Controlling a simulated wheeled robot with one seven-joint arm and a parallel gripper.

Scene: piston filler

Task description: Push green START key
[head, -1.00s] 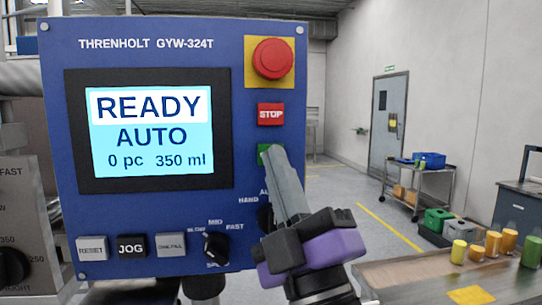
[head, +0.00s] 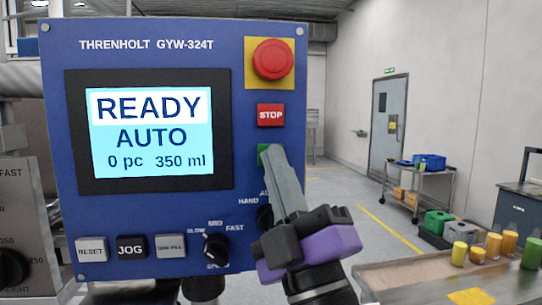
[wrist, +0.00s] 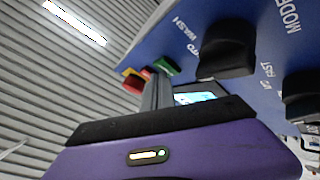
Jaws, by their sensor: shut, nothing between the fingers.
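The green START key (head: 263,150) is on the blue control panel (head: 150,235), below the red STOP key (head: 270,115). My gripper (head: 268,152) is shut and empty, and its fingertips cover most of the green key in the head view. In the wrist view the green key (wrist: 167,66) shows at the far end of the shut fingers (wrist: 157,85). I cannot tell whether the tips touch the key. The screen (head: 151,132) reads READY, AUTO, 0 pc, 350 ml.
A red emergency button (head: 272,59) on a yellow plate is above STOP. A black selector knob (head: 265,217) is partly behind my gripper; another (head: 216,248) is lower left. RESET (head: 91,249) and JOG (head: 131,247) keys are at the panel's bottom. A table (head: 410,280) with cups is at right.

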